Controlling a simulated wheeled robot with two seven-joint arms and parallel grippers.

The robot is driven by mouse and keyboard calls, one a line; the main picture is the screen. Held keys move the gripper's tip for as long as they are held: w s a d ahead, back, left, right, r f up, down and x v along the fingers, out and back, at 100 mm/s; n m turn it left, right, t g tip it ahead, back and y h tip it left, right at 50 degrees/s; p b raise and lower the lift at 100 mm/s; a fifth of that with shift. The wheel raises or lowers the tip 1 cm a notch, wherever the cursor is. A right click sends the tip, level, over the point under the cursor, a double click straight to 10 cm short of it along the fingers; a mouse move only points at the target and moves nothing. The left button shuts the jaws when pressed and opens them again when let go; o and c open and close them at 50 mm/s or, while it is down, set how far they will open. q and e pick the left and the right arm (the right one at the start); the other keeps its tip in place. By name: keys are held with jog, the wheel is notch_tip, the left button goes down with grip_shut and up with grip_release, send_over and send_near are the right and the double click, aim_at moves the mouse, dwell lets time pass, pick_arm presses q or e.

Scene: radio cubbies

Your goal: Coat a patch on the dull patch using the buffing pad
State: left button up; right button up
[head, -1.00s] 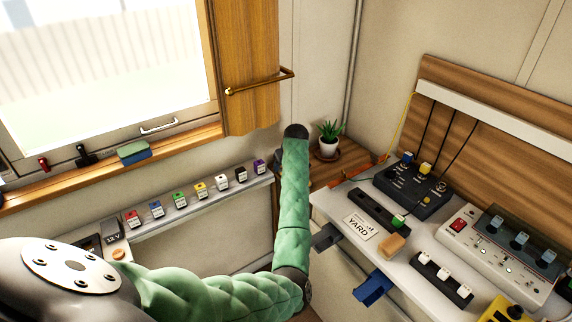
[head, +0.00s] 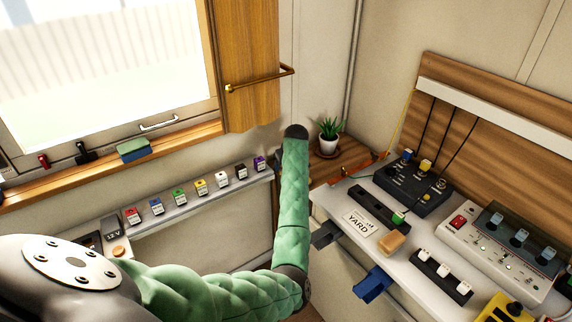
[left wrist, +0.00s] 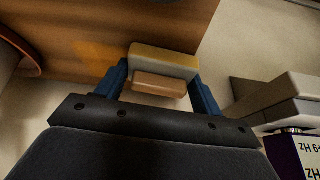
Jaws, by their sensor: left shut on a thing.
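In the left wrist view, the blue fingers of my left gripper (left wrist: 162,88) are shut on the sides of a block-shaped pad (left wrist: 165,62), cream above and tan below. I take it to be the buffing pad. It is at a brown wooden surface (left wrist: 60,18); I cannot tell whether it touches. A lighter orange, hazy patch (left wrist: 98,52) lies on the wood left of the pad and looks like the dull patch. My right gripper is out of view.
A potted plant (head: 329,136) stands on the corner top. A shelf of labelled small boxes (head: 200,187) runs to its left, under the window. The radio bench (head: 335,206) is to its right. A cabinet door with a brass bar (head: 262,80) hangs above.

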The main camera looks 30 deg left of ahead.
pick_arm(q)
jog(key=shift+w+d, duration=0.25)
jog(key=shift+w, duration=0.35)
jog(key=shift+w+d, duration=0.25)
jog(key=shift+w, duration=0.4)
jog(key=shift+w+d, duration=0.25)
jog(key=shift+w, duration=0.35)
jog(key=shift+r, duration=0.1)
jog(key=shift+p, duration=0.6)
jog(key=shift+s+a+p, duration=0.3)
jog(key=shift+s+p, duration=0.5)
jog(key=shift+p, duration=0.05)
jog(key=shift+s+a+p, duration=0.35)
jog(key=shift+s+p, duration=0.45)
jog(key=shift+s, duration=0.05)
jog(key=shift+s+a+f, duration=0.1)
jog(key=shift+s+f, duration=0.15)
notch_tip(320, 180, up, 6)
jog(key=p, duration=0.6)
